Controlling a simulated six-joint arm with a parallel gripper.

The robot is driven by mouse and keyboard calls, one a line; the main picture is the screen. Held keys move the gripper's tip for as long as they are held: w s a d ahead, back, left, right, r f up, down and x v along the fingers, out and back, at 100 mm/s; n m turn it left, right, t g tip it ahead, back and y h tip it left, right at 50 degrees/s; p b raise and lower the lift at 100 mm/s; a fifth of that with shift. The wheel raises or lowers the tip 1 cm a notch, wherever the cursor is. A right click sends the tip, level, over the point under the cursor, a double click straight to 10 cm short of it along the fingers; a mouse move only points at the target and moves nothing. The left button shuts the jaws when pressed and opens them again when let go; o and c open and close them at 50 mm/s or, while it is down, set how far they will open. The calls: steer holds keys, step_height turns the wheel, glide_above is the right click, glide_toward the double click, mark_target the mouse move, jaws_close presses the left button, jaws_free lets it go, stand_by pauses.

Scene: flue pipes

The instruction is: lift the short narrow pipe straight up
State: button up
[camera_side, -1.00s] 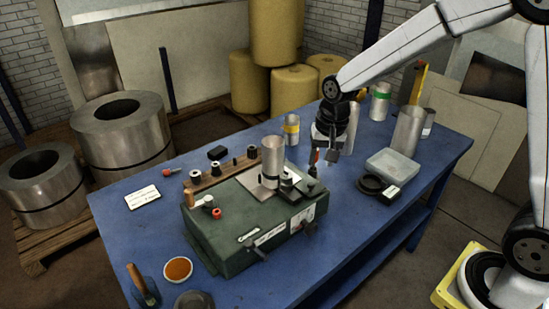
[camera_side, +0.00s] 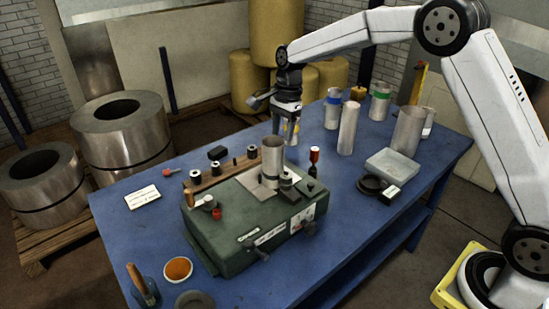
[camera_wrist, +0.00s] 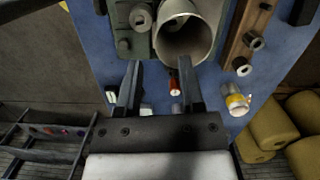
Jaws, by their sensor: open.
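Several grey metal pipes stand upright on the blue table. One with a yellow band (camera_side: 292,132) is short and narrow; it stands behind the green machine, partly hidden by my gripper, and also shows at the right in the wrist view (camera_wrist: 236,101). Others have a blue band (camera_side: 332,112) and a green band (camera_side: 380,103). Another plain pipe (camera_side: 272,160) stands on the machine; its open mouth shows in the wrist view (camera_wrist: 186,38). My gripper (camera_side: 284,130) is open and empty, pointing down behind and above this pipe. Its fingers (camera_wrist: 160,76) are apart from the pipes.
The green machine (camera_side: 250,235) fills the table's middle front. The table's left side has free room.

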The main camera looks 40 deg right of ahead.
mark_target(279, 148)
steer(key=shift+f, duration=0.2)
steer(key=shift+s+a+f, duration=0.1)
steer(key=shift+a+f, duration=0.1)
steer(key=shift+f, duration=1.05)
steer(key=shift+w+a+f, duration=0.1)
steer(key=shift+a+f, duration=0.1)
steer(key=shift+f, duration=1)
steer(key=shift+s+a+f, duration=0.1)
steer(key=shift+a+f, duration=0.1)
steer(key=shift+f, duration=1.05)
jaws_close()
steer(key=shift+r, duration=0.5)
steer(key=shift+r, duration=0.35)
steer(key=shift+r, duration=0.4)
steer(key=shift+r, duration=0.35)
